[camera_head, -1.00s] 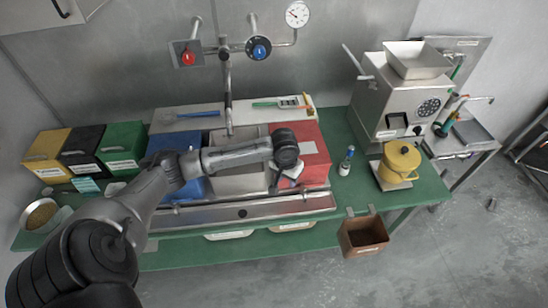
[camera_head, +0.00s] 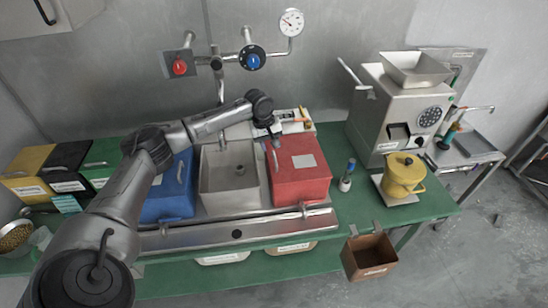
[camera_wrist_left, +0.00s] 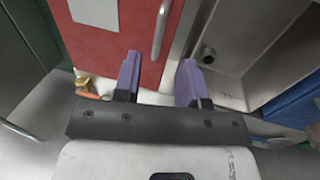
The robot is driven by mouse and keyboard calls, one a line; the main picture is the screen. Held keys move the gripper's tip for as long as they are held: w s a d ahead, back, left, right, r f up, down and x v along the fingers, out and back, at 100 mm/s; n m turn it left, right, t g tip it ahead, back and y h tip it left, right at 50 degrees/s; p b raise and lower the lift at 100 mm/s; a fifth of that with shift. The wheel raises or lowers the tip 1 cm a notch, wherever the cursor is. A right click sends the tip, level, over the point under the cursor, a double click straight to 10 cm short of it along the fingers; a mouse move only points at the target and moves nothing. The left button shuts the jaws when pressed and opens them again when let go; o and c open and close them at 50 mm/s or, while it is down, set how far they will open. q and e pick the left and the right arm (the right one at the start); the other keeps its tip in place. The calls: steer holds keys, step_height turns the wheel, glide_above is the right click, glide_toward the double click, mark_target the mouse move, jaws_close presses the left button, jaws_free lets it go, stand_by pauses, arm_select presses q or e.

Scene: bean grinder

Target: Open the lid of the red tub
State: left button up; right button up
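The red tub (camera_head: 301,182) stands right of the steel basin in the head view. Its red lid (camera_head: 308,148) looks shut, with a pale label on top. A metal bar handle (camera_head: 275,156) runs along the lid's left side; it also shows in the left wrist view (camera_wrist_left: 162,28). My left gripper (camera_head: 276,136) is above the back left corner of the lid, close to the handle. In the wrist view its two purple fingers (camera_wrist_left: 158,72) are apart with nothing between them, and the handle lies ahead of them. My right gripper is not in view.
The steel basin (camera_head: 226,200) and blue tub (camera_head: 166,207) lie left of the red tub. A small bottle (camera_head: 346,180), a yellow pot (camera_head: 402,178) and the grinder (camera_head: 392,120) stand to the right. A brown box (camera_head: 368,264) hangs off the bench's front edge.

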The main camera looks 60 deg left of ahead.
mark_target(275, 159)
arm_select(q)
steer(key=f, duration=0.4)
steer(key=w+f, duration=0.1)
steer(key=f, duration=0.1)
steer(key=shift+w+d+f, duration=0.1)
steer(key=shift+d+f, duration=0.15)
jaws_close()
stand_by(0.4)
